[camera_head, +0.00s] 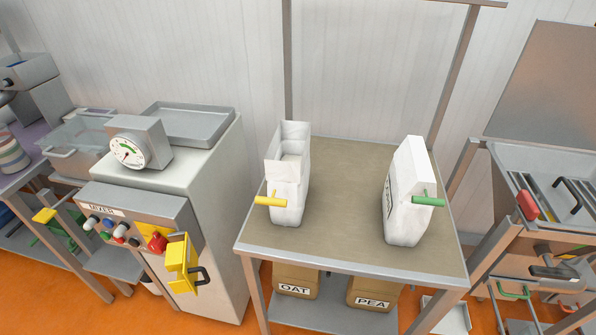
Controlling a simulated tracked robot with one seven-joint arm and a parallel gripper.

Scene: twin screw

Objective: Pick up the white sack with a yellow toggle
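A white sack (290,184) stands upright on the left part of the table (345,195). My gripper does not show in this view.
A mixer cabinet (225,190) with a gauge, knobs and a yellow box stands left of the table. Brown OAT (296,281) and PEA (371,291) containers sit on the lower shelf. Metal posts rise behind the tabletop. The tabletop between the sacks is clear.

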